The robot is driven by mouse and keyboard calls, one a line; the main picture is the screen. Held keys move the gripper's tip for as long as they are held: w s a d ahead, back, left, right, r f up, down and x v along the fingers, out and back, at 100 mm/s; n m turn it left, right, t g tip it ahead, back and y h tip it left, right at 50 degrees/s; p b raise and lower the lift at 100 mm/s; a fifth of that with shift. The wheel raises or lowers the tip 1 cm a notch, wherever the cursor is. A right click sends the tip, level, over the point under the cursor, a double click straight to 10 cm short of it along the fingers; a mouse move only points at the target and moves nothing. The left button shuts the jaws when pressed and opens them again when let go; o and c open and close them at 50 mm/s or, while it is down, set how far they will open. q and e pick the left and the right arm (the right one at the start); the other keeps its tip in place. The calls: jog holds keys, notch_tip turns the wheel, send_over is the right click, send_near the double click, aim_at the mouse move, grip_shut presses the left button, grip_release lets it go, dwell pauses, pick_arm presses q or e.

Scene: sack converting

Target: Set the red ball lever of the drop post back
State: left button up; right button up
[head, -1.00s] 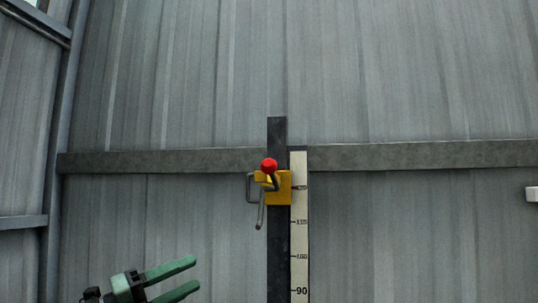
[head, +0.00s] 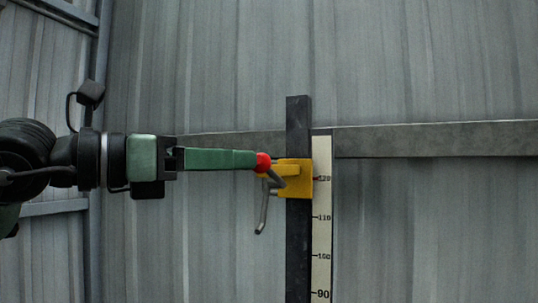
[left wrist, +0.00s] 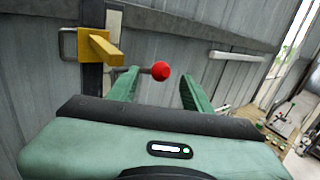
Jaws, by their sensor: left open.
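The drop post (head: 298,230) is a dark upright bar with a pale number scale along its right side. A yellow block (head: 296,178) is on the post near the 120 mark, with a grey bent lever (head: 263,212) on it. The lever's red ball (head: 263,162) is at the left of the block. My left gripper (head: 255,159) comes in level from the left, fingertips at the ball. In the left wrist view the open fingers (left wrist: 158,88) stand either side of the red ball (left wrist: 160,71), which shows between and slightly beyond the tips. My right gripper is not in view.
A corrugated metal wall (head: 430,220) stands behind the post, with a horizontal grey rail (head: 430,139) across it. A grey handle loop (left wrist: 67,43) shows beside the yellow block in the left wrist view. The space right of the post is clear.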

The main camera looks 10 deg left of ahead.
aim_at(261, 162)
pick_arm(q)
jog(key=p+x, duration=0.1)
jog(key=x, duration=0.3)
jog(key=shift+d+r+p, duration=0.1)
jog(key=shift+p, duration=0.25)
jog(key=shift+f+x, duration=0.25)
jog(key=shift+x, duration=0.95)
jog(key=shift+s, duration=0.2)
jog(key=shift+s+a, duration=0.1)
jog(key=shift+a, duration=0.25)
jog(key=c, duration=0.9)
grip_shut()
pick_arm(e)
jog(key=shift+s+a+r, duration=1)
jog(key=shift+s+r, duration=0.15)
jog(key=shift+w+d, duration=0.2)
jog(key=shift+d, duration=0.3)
